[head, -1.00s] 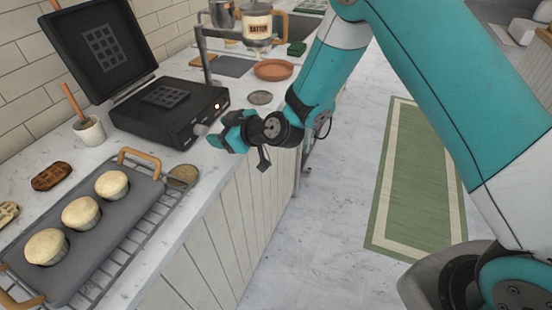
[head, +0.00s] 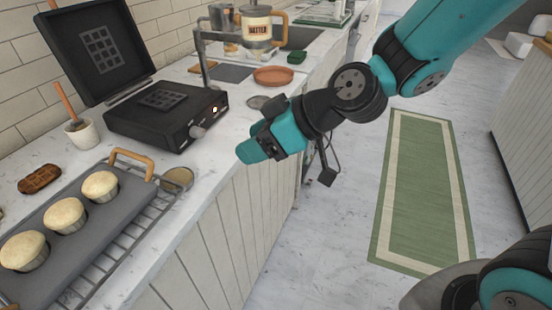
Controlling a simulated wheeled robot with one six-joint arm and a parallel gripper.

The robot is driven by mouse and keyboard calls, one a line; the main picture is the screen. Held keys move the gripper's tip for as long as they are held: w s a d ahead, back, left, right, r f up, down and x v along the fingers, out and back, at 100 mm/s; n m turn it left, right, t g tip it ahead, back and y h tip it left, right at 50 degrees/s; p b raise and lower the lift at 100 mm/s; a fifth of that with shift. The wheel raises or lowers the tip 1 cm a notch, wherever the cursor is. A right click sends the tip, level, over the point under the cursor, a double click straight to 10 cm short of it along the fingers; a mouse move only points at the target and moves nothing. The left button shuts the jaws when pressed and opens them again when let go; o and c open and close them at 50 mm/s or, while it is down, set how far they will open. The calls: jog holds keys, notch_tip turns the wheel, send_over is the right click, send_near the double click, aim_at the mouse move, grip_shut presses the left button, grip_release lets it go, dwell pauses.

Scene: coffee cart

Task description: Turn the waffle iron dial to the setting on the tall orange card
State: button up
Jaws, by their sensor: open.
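The black waffle iron (head: 165,117) stands on the white counter with its lid (head: 98,48) raised. Its grey dial (head: 197,131) sticks out of the front panel, beside a small lit lamp (head: 215,110). The dial's setting is too small to read. My gripper (head: 254,149) is open and empty, to the right of the dial and apart from it, by the counter's front edge. One finger largely hides the other. I see no tall orange card in this view.
A grey tray with muffins (head: 85,221) lies on a wire rack at the front left. A whisk or brush pot (head: 82,133) stands left of the iron. A batter jug (head: 257,28) and terracotta dish (head: 273,76) are behind. The floor with the green rug (head: 424,190) is clear.

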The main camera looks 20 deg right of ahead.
jog(key=s+d+r+m+g+h, duration=0.1)
jog(key=s+g+h, duration=0.1)
jog(key=s, duration=0.4)
jog(key=shift+s+d+r+g, duration=0.3)
jog(key=shift+s, duration=0.1)
jog(key=shift+s, duration=0.1)
jog(key=s+d+r+m+g+h, duration=0.1)
jog(key=s+d+r, duration=0.1)
jog(key=s+d, duration=0.1)
jog(key=s+d+r+m+g+h, duration=0.1)
jog(key=s+d+m+h, duration=0.1)
jog(key=s, duration=0.4)
jog(key=shift+s+d+r+m+h+p, duration=0.25)
jog(key=shift+d+r+m+h+p, duration=0.1)
jog(key=shift+d+p, duration=0.1)
